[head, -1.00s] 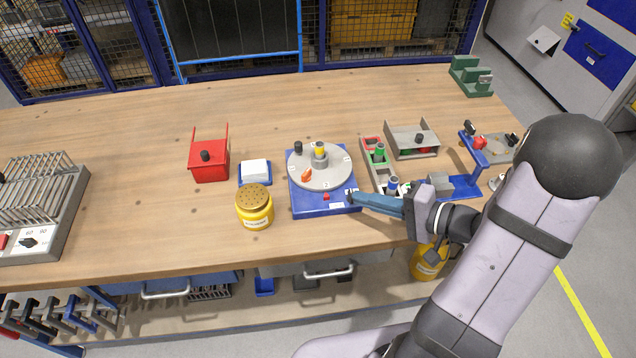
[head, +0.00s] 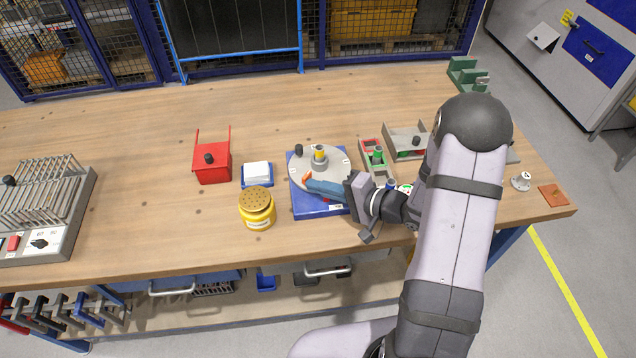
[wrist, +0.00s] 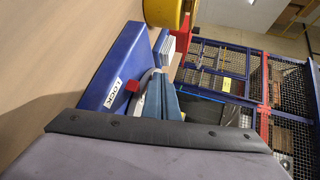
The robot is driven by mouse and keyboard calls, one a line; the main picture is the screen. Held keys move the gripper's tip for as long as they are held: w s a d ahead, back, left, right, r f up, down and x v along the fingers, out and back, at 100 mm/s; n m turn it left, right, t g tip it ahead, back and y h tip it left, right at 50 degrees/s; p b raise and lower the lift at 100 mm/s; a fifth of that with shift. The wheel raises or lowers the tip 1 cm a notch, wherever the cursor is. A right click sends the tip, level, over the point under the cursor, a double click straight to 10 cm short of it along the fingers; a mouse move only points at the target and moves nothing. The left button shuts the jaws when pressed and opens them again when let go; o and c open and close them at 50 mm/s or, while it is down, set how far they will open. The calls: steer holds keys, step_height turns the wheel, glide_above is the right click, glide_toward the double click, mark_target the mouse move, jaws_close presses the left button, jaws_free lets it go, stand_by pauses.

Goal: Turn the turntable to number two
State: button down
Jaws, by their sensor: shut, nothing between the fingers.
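The grey round turntable (head: 330,160) sits on a blue base (head: 308,209) in the middle of the bench. It carries a black knob (head: 299,149), a yellow-topped centre post (head: 319,153) and an orange piece (head: 307,177) near its front left rim. My gripper (head: 309,184) is shut and empty, its blue fingertips at or close to the orange piece; contact is unclear. In the wrist view the shut blue fingers (wrist: 160,95) are by the disc's edge, next to a red block (wrist: 132,85) and a LOCK label (wrist: 113,93) on the base. My gripper hides the disc's front numbers.
A yellow perforated-lid jar (head: 257,209), a white pad in a blue tray (head: 257,174) and a red box (head: 213,165) stand left of the base. Grey trays with coloured parts (head: 375,157) stand close on the right. The bench's left middle is clear.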

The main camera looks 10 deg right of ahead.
stand_by(0.4)
steer(key=shift+w+a+f+b, duration=0.25)
steer(key=shift+a+b, duration=0.1)
steer(key=shift+b, duration=0.5)
steer(key=shift+w+a+r+b, duration=0.2)
steer(key=shift+a+b, duration=0.1)
steer(key=shift+b, duration=0.1)
steer(key=shift+s+d, duration=0.1)
steer(key=shift+s, duration=0.05)
